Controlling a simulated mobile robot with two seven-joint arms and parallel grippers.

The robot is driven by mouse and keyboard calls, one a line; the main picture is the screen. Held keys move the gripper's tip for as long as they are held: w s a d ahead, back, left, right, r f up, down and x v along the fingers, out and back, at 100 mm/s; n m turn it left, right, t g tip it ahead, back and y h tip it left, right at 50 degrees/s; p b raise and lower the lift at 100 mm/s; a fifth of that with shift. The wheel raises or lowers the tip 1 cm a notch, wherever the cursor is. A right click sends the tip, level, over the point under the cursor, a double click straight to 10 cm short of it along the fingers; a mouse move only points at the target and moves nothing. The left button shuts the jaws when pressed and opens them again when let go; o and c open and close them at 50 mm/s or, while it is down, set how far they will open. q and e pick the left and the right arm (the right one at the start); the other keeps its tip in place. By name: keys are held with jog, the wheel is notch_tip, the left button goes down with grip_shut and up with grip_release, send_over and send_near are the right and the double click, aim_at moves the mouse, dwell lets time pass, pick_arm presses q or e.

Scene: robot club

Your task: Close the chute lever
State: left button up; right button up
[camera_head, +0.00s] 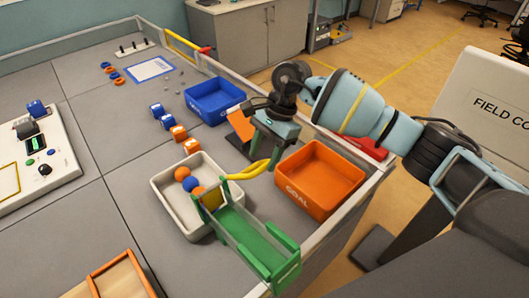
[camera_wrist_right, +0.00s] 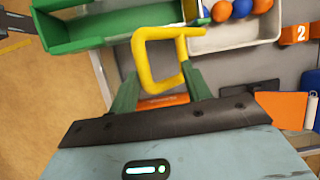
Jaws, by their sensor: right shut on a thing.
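The green chute (camera_head: 255,238) stands at the table's front edge, its upper end over a light tray (camera_head: 165,205) of orange and blue balls (camera_head: 191,184). A yellow panel (camera_head: 212,199) stands at that end. The yellow chute lever (camera_head: 245,172) sticks out sideways from it toward my right gripper (camera_head: 267,160). In the right wrist view the lever's loop (camera_wrist_right: 140,60) lies between the fingers of the right gripper (camera_wrist_right: 160,88), which is shut on it. The fingertips are partly hidden behind the loop. My left gripper is not in view.
An orange GOAL bin (camera_head: 305,205) stands close right of the chute. A blue bin (camera_head: 203,116), blue and orange cubes (camera_head: 168,122) and an orange ramp-like piece (camera_head: 240,124) lie behind. A control panel (camera_head: 40,160) is at the left. The middle-left tabletop is clear.

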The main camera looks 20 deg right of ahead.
jog(key=shift+w+d+r, duration=0.1)
jog(key=shift+w+r, duration=0.2)
jog(key=shift+r, duration=0.05)
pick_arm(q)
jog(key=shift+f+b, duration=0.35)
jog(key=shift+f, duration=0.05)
pick_arm(e)
jog(key=v, duration=0.7)
jog(key=shift+s, duration=0.25)
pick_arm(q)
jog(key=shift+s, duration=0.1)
